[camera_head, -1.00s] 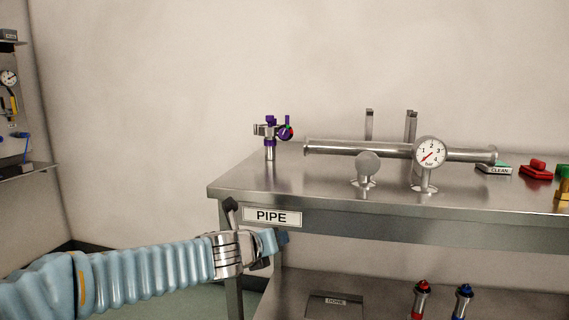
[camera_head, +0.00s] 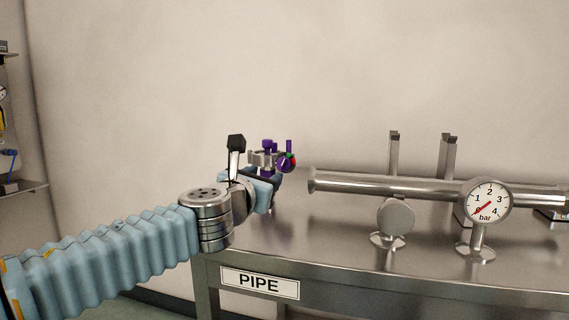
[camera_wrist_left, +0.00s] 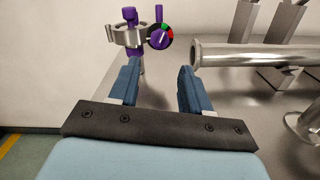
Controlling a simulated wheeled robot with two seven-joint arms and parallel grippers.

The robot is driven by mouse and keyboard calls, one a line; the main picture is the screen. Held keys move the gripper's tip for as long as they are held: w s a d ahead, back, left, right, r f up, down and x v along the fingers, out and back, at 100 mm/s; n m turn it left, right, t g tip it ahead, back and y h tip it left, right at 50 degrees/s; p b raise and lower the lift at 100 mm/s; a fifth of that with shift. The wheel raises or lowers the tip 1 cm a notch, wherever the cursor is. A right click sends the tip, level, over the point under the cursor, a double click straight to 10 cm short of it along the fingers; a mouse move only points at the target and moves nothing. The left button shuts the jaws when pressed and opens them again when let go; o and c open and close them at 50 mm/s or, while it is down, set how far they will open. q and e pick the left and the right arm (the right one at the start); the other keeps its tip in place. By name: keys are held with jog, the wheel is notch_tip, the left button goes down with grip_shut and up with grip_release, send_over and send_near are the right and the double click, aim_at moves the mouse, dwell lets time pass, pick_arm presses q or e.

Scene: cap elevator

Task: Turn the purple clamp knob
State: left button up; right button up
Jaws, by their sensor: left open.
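The purple clamp knob (camera_head: 286,162) is a round purple dial with a red and green rim. It sits on the right of a metal clamp (camera_head: 259,158) with purple parts, on a stand at the table's left end. In the left wrist view the knob (camera_wrist_left: 160,38) is beyond my fingertips, above the gap between them. My left gripper (camera_head: 275,182) is just in front of and below the clamp and hides most of its stand. The left wrist view shows its two blue fingers (camera_wrist_left: 158,76) apart with nothing between them. My right gripper is out of view.
A metal pipe (camera_head: 430,187) lies to the right, its near end close to my right finger in the left wrist view (camera_wrist_left: 230,53). A pressure gauge (camera_head: 487,203) stands in front of it. The metal table (camera_head: 330,235) is bare around the clamp.

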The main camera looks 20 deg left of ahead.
aim_at(282, 164)
pick_arm(q)
jog(key=w+p, duration=0.1)
jog(key=w, duration=1.1)
jog(key=shift+w+d+f+p, duration=0.1)
jog(key=shift+w+d+p, duration=0.15)
jog(key=shift+p, duration=0.1)
jog(key=shift+c, duration=0.3)
jog(key=c, duration=0.7)
